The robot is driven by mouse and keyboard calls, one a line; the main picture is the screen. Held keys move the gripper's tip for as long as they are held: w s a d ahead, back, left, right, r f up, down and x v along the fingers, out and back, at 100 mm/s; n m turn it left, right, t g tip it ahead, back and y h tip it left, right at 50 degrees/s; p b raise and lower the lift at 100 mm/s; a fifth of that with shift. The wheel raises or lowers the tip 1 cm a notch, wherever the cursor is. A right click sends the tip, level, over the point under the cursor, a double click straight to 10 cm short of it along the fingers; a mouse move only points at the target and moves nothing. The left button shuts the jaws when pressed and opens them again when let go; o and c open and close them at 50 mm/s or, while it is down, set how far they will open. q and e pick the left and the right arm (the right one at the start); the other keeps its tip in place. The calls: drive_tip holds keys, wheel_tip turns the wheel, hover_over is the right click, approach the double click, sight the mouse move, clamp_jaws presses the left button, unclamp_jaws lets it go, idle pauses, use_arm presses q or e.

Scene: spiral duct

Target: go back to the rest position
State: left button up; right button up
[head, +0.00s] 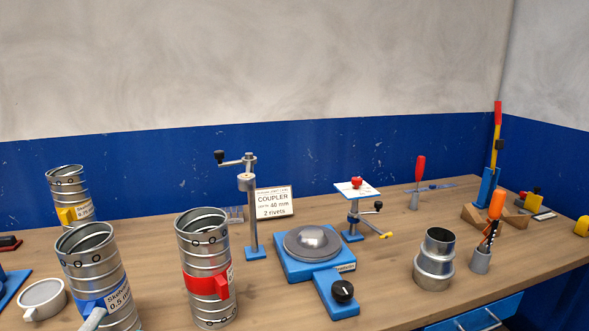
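Neither of my grippers shows in the head view, so I cannot see their state or where they are. The wooden workbench (385,278) fills the lower part of the view. On it stand three spiral ducts: one with a blue clamp (90,270) at front left, one with a red clamp (203,252) to its right, and one with a yellow clamp (66,186) farther back. A grey rod-like part (94,319) shows at the bottom edge in front of the blue-clamped duct; I cannot tell what it belongs to.
A blue turntable base (303,268) with a knob sits mid-bench, near a crank post (251,210) and a coupler sign (274,202). A metal coupler (434,262) and an orange-handled tool (495,215) in a cup stand right. Bare bench lies between turntable and coupler.

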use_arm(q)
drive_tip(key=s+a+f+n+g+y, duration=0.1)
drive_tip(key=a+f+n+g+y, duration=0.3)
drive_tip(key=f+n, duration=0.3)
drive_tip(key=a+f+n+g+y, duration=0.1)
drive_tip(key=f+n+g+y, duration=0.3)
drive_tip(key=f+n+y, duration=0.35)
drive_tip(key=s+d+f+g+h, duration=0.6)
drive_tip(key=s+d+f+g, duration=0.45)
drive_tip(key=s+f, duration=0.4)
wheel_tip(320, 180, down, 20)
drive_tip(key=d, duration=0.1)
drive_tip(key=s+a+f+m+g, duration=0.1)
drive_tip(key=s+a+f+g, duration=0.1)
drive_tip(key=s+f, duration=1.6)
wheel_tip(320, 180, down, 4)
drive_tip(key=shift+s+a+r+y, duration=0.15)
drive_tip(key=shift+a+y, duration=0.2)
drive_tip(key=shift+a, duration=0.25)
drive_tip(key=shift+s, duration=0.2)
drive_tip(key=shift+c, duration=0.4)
